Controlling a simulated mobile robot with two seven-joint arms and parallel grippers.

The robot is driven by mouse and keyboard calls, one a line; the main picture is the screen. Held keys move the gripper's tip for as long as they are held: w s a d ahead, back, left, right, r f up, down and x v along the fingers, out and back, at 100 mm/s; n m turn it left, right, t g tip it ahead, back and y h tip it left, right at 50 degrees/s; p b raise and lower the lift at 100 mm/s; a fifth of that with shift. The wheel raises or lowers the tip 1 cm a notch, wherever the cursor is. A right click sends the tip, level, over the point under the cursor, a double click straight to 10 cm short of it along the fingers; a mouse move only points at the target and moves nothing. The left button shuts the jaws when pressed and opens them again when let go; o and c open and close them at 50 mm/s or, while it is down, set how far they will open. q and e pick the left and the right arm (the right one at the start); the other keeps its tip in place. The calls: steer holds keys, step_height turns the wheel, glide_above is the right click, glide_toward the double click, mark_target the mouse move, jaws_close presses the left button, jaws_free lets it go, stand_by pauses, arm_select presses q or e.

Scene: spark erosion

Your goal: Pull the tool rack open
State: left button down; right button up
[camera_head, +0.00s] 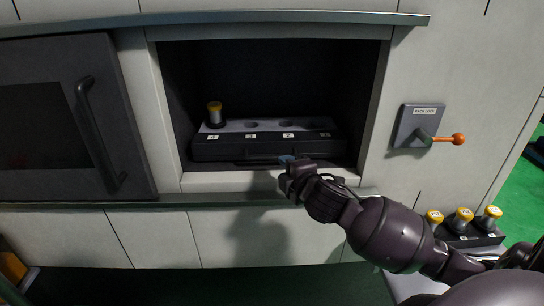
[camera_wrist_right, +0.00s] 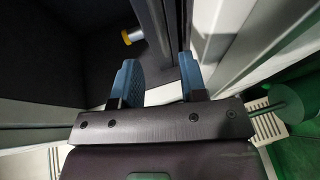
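The tool rack (camera_head: 225,150) is a dark, low block with a grey top inside the recess in the wall. It has numbered white labels along its front edge and a dark handle (camera_head: 258,159) low on its front. One yellow-capped tool (camera_head: 214,113) stands in its left hole; the other holes look empty. My right gripper (camera_head: 286,160) is at the right end of the handle, at the mouth of the recess; I cannot tell whether it touches. In the right wrist view its blue fingers (camera_wrist_right: 160,78) are apart, with nothing clearly held between them. My left gripper is out of view.
A lever with an orange knob (camera_head: 458,139) sits on a labelled plate right of the recess. A grey door (camera_head: 50,120) with a bar handle is on the left. Several yellow-capped tools stand in a dark holder (camera_head: 470,240) at lower right. A ledge (camera_head: 215,200) runs below the recess.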

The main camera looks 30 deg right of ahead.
mark_target(271, 158)
steer(key=x, duration=0.9)
steer(key=shift+c, duration=0.3)
jaws_close()
